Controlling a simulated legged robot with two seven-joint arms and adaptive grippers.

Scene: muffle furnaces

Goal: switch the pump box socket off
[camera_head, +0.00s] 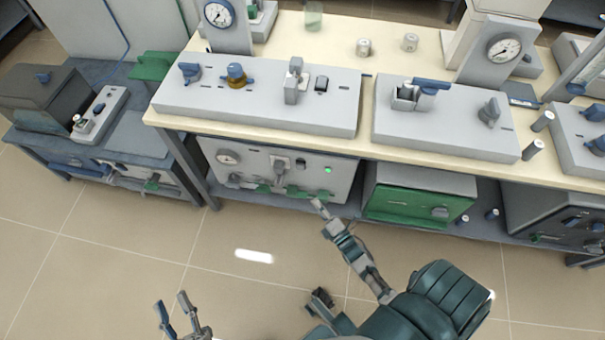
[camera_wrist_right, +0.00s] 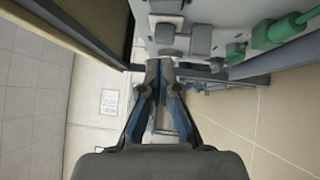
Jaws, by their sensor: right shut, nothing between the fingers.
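The pump box (camera_head: 255,178) is a light grey box on the low shelf under the long bench. Its front carries a round gauge (camera_head: 228,157), a grey socket-like fitting (camera_head: 280,165), a small dark switch (camera_head: 301,163) and a lit green lamp (camera_head: 328,170). My right gripper (camera_head: 318,204) is shut and empty, just in front of and below the box's lower right front. In the right wrist view its fingertips (camera_wrist_right: 160,64) point at grey blocky fittings (camera_wrist_right: 200,40); contact cannot be told. My left gripper (camera_head: 172,300) is open and empty, low over the floor.
A green-fronted box (camera_head: 418,196) stands right of the pump box. Green valve fittings (camera_head: 290,191) run along the pump box's lower front. The bench edge (camera_head: 260,142) overhangs above. A lower blue-grey table (camera_head: 140,140) stands left. The floor in front is clear.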

